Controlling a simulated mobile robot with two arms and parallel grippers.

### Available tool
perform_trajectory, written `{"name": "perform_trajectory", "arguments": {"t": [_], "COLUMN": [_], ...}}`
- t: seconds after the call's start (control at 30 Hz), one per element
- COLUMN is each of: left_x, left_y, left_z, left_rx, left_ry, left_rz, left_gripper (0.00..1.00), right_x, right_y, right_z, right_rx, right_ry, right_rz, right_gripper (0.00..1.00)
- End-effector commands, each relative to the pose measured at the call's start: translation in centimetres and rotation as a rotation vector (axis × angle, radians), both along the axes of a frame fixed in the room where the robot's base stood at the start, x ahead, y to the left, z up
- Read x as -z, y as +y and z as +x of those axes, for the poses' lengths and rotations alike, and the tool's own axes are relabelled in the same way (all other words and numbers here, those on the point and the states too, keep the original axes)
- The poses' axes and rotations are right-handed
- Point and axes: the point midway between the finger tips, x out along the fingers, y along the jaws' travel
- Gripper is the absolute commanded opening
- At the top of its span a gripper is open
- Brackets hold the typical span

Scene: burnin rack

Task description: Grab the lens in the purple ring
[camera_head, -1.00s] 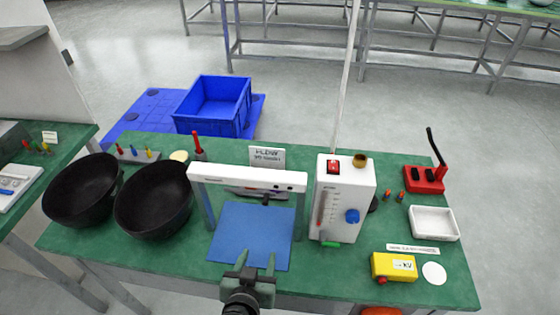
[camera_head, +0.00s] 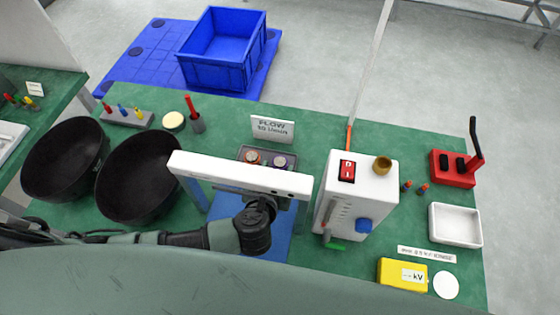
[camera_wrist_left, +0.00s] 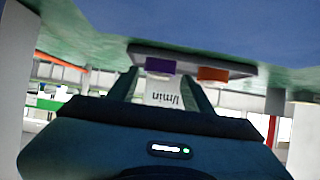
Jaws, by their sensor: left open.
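The lens in the purple ring (camera_head: 280,162) sits in a dark grey tray (camera_head: 266,153) behind the white arch (camera_head: 240,174). A lens in an orange ring (camera_head: 252,158) sits to its left in the same tray. My left gripper (camera_head: 266,203) reaches in low at the arch, over the blue mat; the beam hides its fingertips in the head view. In the left wrist view, upside down, my left gripper (camera_wrist_left: 160,88) is open and empty. The purple ring (camera_wrist_left: 160,66) shows ahead between its fingers, the orange ring (camera_wrist_left: 213,74) to the right.
The arch's beam and posts close in around my left gripper. A white flow unit (camera_head: 357,193) stands just right of the arch. Two black bowls (camera_head: 138,178) stand to the left. A "FLOW" sign (camera_head: 273,129) stands behind the tray.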

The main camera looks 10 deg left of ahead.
Motion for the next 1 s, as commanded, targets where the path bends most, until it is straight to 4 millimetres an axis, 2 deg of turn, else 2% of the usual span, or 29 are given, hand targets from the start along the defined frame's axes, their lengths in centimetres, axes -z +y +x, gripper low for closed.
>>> {"name": "perform_trajectory", "arguments": {"t": [0.03, 0.17, 0.43, 0.47, 0.63, 1.0], "left_x": [0.1, 1.0, 1.2, 1.2, 1.2, 1.1], "left_y": [-0.1, 0.0, -0.1, -0.1, 0.0, 0.0], "left_z": [0.9, 2.1, 2.4, 2.4, 2.4, 2.3], "left_rx": [-0.002, -0.001, 0.001, 0.001, 0.001, 0.000], "left_ry": [-0.002, -0.001, 0.000, 0.000, 0.000, 0.000], "left_rz": [0.001, 0.000, 0.000, 0.000, 0.000, 0.000], "left_gripper": [0.51, 0.51, 0.51, 0.48, 0.01, 0.01], "right_x": [-0.2, -0.1, -0.1, -0.1, -0.1, -0.4], "right_y": [-0.1, -0.1, -0.2, -0.2, -0.2, -0.2], "right_z": [0.3, 0.9, 1.3, 1.3, 1.2, 0.8], "right_rx": [0.000, 0.000, 0.000, 0.000, 0.000, -0.001], "right_ry": [-0.004, -0.015, -0.020, -0.020, -0.018, -0.013], "right_rz": [0.000, -0.001, -0.001, -0.001, -0.001, -0.001], "right_gripper": [0.36, 0.36, 0.36, 0.36, 0.36, 0.36]}}
